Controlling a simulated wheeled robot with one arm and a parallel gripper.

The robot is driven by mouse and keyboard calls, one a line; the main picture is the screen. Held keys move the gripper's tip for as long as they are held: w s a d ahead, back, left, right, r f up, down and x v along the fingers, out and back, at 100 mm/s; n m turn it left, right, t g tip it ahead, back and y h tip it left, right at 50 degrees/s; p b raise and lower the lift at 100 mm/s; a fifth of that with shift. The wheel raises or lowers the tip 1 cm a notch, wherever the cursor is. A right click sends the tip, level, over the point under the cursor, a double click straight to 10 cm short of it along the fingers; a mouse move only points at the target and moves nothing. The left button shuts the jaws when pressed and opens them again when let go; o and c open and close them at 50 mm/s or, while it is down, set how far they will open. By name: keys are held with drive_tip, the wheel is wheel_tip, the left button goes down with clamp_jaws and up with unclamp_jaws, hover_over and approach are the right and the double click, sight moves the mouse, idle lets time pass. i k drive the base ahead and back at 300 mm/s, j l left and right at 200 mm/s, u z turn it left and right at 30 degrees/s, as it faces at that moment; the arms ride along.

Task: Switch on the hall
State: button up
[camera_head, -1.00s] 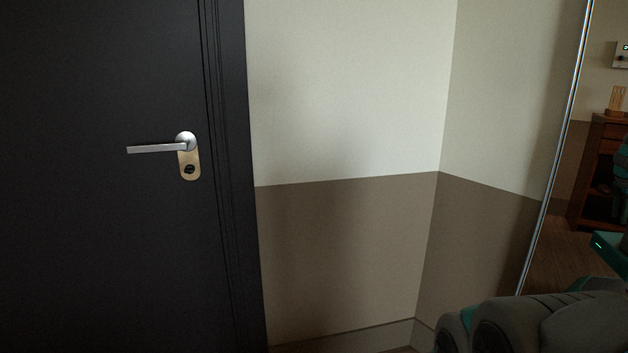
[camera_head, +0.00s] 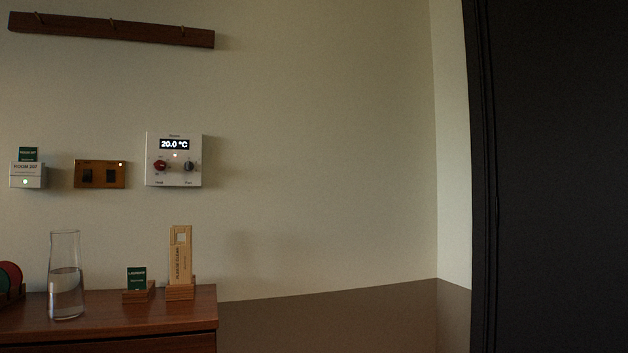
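A brass-coloured switch plate (camera_head: 100,174) with two dark rockers is on the wall at the left, with a small light at its upper right corner. I cannot read any label that says which rocker is for the hall. Left of it is a white card holder (camera_head: 27,176) marked ROOM with a green card (camera_head: 28,154) standing in it and a lit dot on its front. Right of the plate is a white thermostat panel (camera_head: 174,160) reading 20.0 °C, with a red knob and a dark knob. My gripper is not in view.
A wooden cabinet (camera_head: 120,313) stands below the switches. On it are a glass carafe (camera_head: 66,280), a small green card in a stand (camera_head: 137,281) and a wooden door tag (camera_head: 181,257). A hook rail (camera_head: 112,30) hangs above. A dark door (camera_head: 560,180) is at the right.

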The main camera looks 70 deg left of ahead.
sight(86, 174)
drive_tip(key=j+u, duration=0.1)
drive_tip(key=u, duration=3.4)
drive_tip(key=i+j, duration=0.15)
drive_tip(key=i, duration=0.35)
drive_tip(key=i+j, duration=0.1)
drive_tip(key=i, duration=0.4)
